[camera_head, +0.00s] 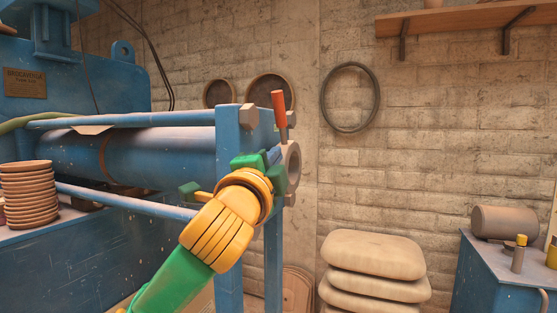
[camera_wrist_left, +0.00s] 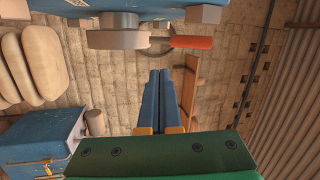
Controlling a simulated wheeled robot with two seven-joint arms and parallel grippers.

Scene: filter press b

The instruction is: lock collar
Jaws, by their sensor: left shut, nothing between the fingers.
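The grey collar (camera_head: 292,167) is a thick ring on the end plate of the blue press frame (camera_head: 229,148). Its lever has an orange-red handle (camera_head: 278,108) that stands nearly upright above the ring in the head view. The wrist view shows the collar (camera_wrist_left: 117,39) at the top, with the handle (camera_wrist_left: 192,42) pointing right. My left gripper (camera_wrist_left: 160,72) is shut and empty, its blue fingers together and apart from the handle. In the head view, my left wrist and gripper (camera_head: 274,155) overlap part of the end plate and the collar's left side. My right gripper is not in view.
Stacked brown discs (camera_head: 29,195) stand on the press at left. Pale sacks (camera_head: 374,268) are piled on the floor right of the press. A blue bench (camera_head: 500,268) is at far right. A shelf (camera_head: 455,20) and a hose loop (camera_head: 328,98) are on the wall.

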